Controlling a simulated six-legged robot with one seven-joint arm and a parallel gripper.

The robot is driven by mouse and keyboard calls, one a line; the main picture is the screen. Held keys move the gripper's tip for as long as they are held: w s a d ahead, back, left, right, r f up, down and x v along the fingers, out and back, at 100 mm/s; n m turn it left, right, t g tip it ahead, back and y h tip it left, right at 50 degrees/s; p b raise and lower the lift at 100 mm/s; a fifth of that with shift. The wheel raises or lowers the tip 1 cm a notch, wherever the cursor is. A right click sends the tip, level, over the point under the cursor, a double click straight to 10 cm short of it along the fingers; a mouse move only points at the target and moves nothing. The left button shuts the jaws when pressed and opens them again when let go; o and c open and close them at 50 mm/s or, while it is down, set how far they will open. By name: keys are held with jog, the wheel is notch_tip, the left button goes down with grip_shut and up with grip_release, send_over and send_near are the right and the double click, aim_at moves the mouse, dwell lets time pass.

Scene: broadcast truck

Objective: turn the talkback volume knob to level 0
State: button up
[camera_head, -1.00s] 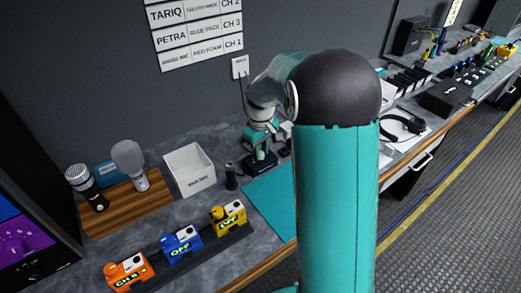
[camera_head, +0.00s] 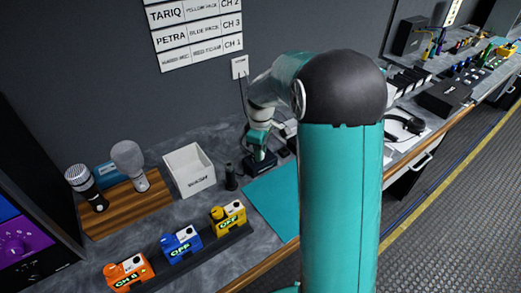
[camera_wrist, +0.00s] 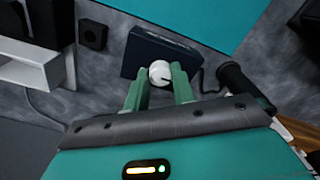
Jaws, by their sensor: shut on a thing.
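The talkback volume knob (camera_wrist: 160,72) is a small round white knob with a dark mark on it; its level numbers cannot be read. It sits on a dark blue-black box (camera_wrist: 150,45), which also shows in the head view (camera_head: 262,167) at the edge of the teal mat. My gripper (camera_wrist: 160,82) has green fingers, one on each side of the knob, and is shut on it. In the head view my gripper (camera_head: 257,147) points down over the box and hides the knob.
Orange, blue (camera_head: 181,244) and yellow packs stand in front. Two microphones (camera_head: 130,162) are at left, a headset (camera_head: 405,124) at right. The teal mat (camera_head: 280,200) is bare.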

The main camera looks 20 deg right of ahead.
jog(key=o, duration=1)
notch_tip(320, 180, up, 14)
jog(key=shift+f, duration=0.1)
